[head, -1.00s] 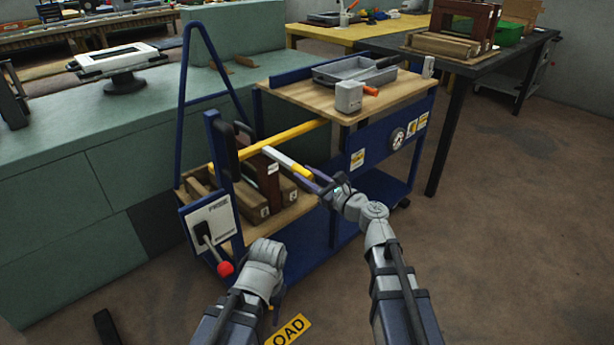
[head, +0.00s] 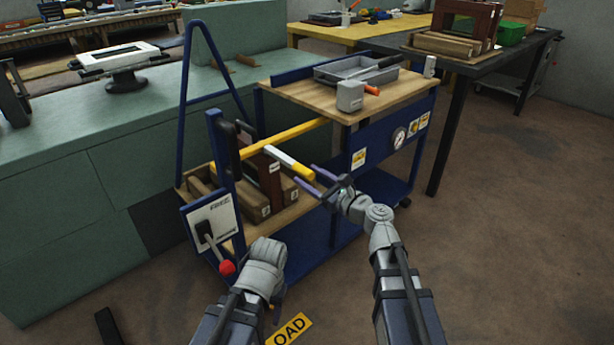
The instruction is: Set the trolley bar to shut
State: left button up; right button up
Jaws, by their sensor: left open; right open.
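The blue trolley (head: 380,150) stands in front of me, with a yellow bar (head: 285,136) running from its left blue post to the upper deck. A white handle with a yellow end (head: 288,161) sticks out from the bar area toward me. My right gripper (head: 311,180) is open, its purple fingers just beyond the handle's yellow end; a small gap seems to separate them. My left gripper (head: 278,300) is low in front of the trolley, open and holding nothing visible; its fingers are mostly hidden behind its wrist.
A white panel with a red-knobbed lever (head: 227,267) is on the trolley's left post. Wooden blocks (head: 255,200) lie on the lower deck. A grey tray (head: 357,70) and grey box (head: 350,96) sit on top. A green bench stands left; floor at right is clear.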

jog(key=v, duration=0.6)
jog(key=shift+s+d, duration=0.15)
jog(key=shift+s, duration=0.2)
jog(key=s+a+f+n+g+h+p, duration=0.1)
jog(key=s+a+f+n+g+h, duration=0.1)
jog(key=s+a+f+n+g, duration=0.55)
jog(key=s+a+f+n+g+h, duration=0.2)
jog(key=s+a+f+n+g, duration=0.25)
jog(key=f+n, duration=0.55)
jog(key=s+d+f+n+g+h+p, duration=0.1)
jog(key=s+d+f+n+g+h, duration=0.1)
jog(key=s+d+n+h, duration=0.85)
jog(key=w+a+r+n+y+p, duration=0.1)
jog(key=r+p, duration=1.7)
jog(key=p, duration=0.1)
jog(key=w+a+r+n+y+p, duration=0.1)
jog(key=a+r+p, duration=0.1)
jog(key=r+p, duration=1.7)
jog(key=shift+w+a+r, duration=0.2)
jog(key=shift+w+r, duration=0.05)
jog(key=shift+w, duration=0.05)
